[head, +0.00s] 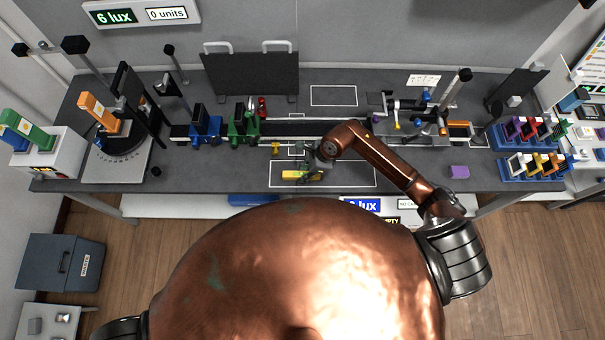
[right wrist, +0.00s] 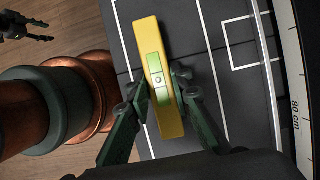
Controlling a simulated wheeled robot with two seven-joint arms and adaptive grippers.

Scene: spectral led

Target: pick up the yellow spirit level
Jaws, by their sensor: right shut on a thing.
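The yellow spirit level (head: 289,175) is at the front middle of the dark bench, within a white outlined rectangle as seen from the head. In the right wrist view the level (right wrist: 172,120) is a long yellow bar with a pale green vial window in its middle. My right gripper (head: 303,173) is shut on it, and its two fingers (right wrist: 160,84) press the long sides near the vial. I cannot tell whether the level touches the bench top. A small dark gripper shape (right wrist: 27,30), likely my left one, shows over the floor; its jaws are too small to judge.
A blue block (head: 206,129) and a green block (head: 242,124) stand on a rail behind the level. A small yellow piece (head: 275,148) stands just behind it. Blue racks (head: 528,170) hold several coloured pieces at the far right.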

